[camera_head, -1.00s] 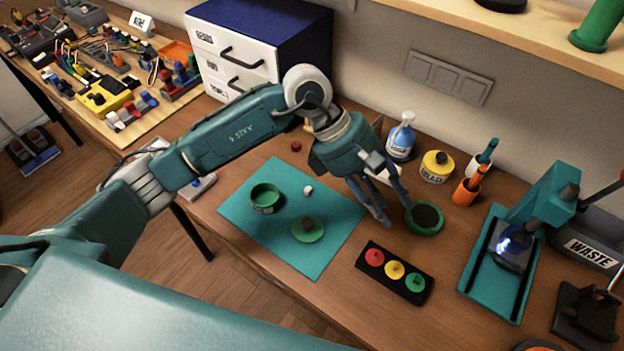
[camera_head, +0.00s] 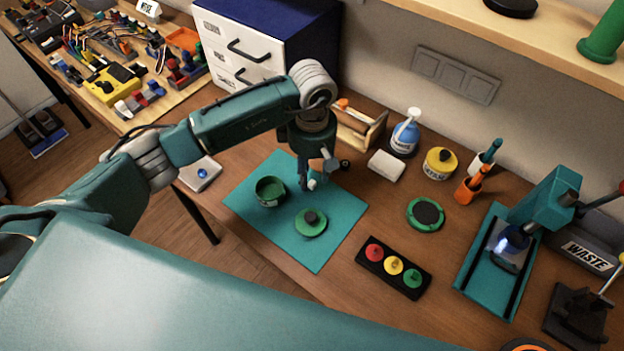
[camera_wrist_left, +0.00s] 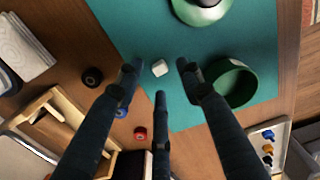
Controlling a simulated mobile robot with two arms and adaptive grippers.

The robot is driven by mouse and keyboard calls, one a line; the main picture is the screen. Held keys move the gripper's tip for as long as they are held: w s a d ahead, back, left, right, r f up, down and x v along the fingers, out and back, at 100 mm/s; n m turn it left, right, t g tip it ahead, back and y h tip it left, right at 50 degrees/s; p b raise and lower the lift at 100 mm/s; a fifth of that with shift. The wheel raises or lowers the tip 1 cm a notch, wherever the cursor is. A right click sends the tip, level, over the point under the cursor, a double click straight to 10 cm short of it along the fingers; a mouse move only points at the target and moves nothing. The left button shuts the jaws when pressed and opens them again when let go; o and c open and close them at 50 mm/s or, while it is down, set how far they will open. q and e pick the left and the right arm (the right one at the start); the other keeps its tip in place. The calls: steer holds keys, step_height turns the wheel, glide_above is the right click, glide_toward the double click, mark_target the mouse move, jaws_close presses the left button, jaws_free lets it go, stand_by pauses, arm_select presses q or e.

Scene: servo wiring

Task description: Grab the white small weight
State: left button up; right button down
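The small white weight (camera_wrist_left: 160,67) lies on the teal mat (camera_wrist_left: 142,28) and shows between the fingertips of my left gripper (camera_wrist_left: 160,75) in the left wrist view. The fingers are spread and do not touch it. In the head view my left gripper (camera_head: 308,182) points down over the mat, and the white weight (camera_head: 311,184) shows beside its fingertips. A green open cup (camera_wrist_left: 232,82) stands close to one finger, and a green lid with a dark knob (camera_head: 310,222) lies on the mat. My right gripper is not seen.
On the wooden table stand a white block (camera_head: 386,166), a blue-white bottle (camera_head: 405,133), a yellow pot (camera_head: 440,163), a green ring-shaped pad (camera_head: 426,214) and a black tray with three coloured knobs (camera_head: 366,266). A wooden holder (camera_head: 362,130) is behind the gripper.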

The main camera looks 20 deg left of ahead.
mark_target(312, 185)
arm_select(q)
steer(key=shift+f, duration=1.35)
jaws_close()
steer(key=shift+r, duration=0.15)
